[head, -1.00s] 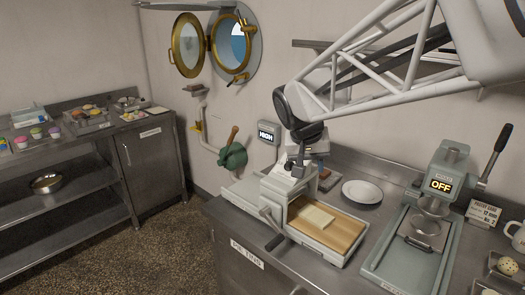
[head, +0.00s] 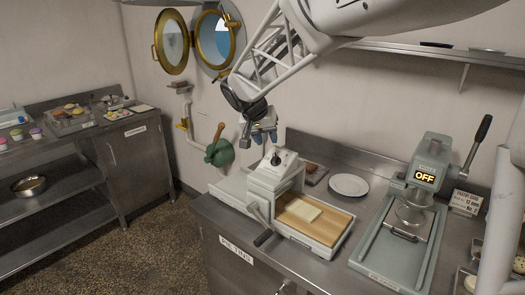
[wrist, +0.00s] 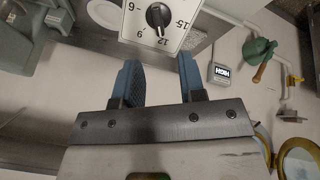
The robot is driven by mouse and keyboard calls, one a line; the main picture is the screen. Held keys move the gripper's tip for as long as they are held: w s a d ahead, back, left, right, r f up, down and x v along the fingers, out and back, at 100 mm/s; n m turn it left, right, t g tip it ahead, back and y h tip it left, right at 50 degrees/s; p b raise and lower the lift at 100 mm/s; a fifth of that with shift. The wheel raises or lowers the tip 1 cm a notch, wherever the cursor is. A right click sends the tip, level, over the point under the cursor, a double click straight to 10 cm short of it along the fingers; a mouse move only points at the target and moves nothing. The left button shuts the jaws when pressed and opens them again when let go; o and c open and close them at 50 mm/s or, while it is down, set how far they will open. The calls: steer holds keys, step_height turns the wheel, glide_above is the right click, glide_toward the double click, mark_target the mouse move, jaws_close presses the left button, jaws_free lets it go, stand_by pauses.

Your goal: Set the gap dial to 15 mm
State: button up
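The gap dial (head: 277,158) is a dark knob on the white sloped top of the dough sheeter (head: 268,182). In the wrist view the dial knob (wrist: 158,16) sits among the numbers 6, 9, 12 and 15, and its light mark appears to point at 12. My gripper (head: 262,138) is above and behind the dial, apart from it. In the wrist view my gripper (wrist: 160,78) has its two blue fingers spread with nothing between them, and the dial lies beyond the fingertips.
A pale dough sheet (head: 299,208) lies on the sheeter's wooden board. A crank handle (head: 264,236) juts from the front. A white plate (head: 348,185) stands behind, and a press reading OFF (head: 425,177) is at right.

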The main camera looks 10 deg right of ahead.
mark_target(274, 155)
steer(key=shift+x, duration=3.9)
steer(key=shift+c, duration=0.4)
jaws_close()
